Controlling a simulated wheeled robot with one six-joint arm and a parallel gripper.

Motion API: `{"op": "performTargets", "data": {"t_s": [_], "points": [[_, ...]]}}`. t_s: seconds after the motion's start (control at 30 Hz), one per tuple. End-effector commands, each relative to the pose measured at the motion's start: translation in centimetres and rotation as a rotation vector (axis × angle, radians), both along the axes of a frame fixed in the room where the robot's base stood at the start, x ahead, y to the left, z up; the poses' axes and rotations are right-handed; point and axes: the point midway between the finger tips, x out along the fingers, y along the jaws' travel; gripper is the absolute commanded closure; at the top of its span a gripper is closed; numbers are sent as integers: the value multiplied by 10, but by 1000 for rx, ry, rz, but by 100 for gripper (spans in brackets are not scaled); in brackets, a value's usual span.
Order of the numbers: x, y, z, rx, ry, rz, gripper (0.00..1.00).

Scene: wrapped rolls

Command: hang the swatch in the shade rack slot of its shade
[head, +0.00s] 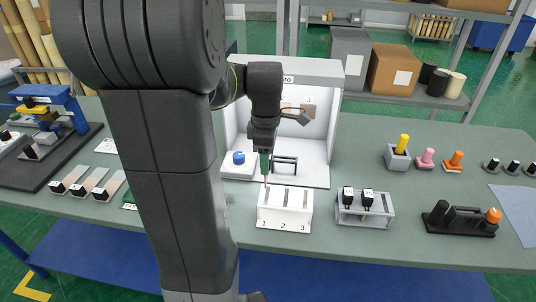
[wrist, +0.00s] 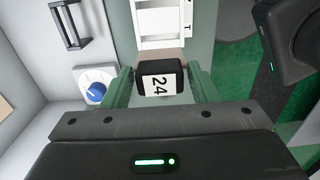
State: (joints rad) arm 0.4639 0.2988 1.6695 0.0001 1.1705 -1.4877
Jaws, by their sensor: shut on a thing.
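My gripper (head: 265,160) is shut on the swatch, whose black handle with a white label reading 24 (wrist: 159,80) sits between the fingers in the wrist view. A tan strip of the swatch shows beyond the handle. In the head view the swatch (head: 266,182) is a thin sliver below the fingers, above the left end of the shade rack. The white shade rack (head: 285,220) has slots marked 1, 2 and 3; it also shows in the wrist view (wrist: 160,22). I cannot tell whether the swatch's lower end is inside slot 1.
A white light booth (head: 318,125) stands behind the rack, with a blue knob (head: 239,157) and black stand (head: 284,162) at its front. A grey holder (head: 378,217) with two black-handled swatches stands to the right, then a black holder (head: 462,221). Bare table separates them.

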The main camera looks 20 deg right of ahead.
Motion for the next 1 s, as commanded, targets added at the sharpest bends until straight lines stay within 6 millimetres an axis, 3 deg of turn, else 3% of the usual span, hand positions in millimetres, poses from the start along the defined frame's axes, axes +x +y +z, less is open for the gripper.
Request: {"op": "performTargets", "data": {"t_s": [0.23,0.73,1.0], "points": [[0,0,1,0,1,-2,72],[0,0,-42,0,1,-3,72],[0,0,-50,-1,1,-3,72]]}}
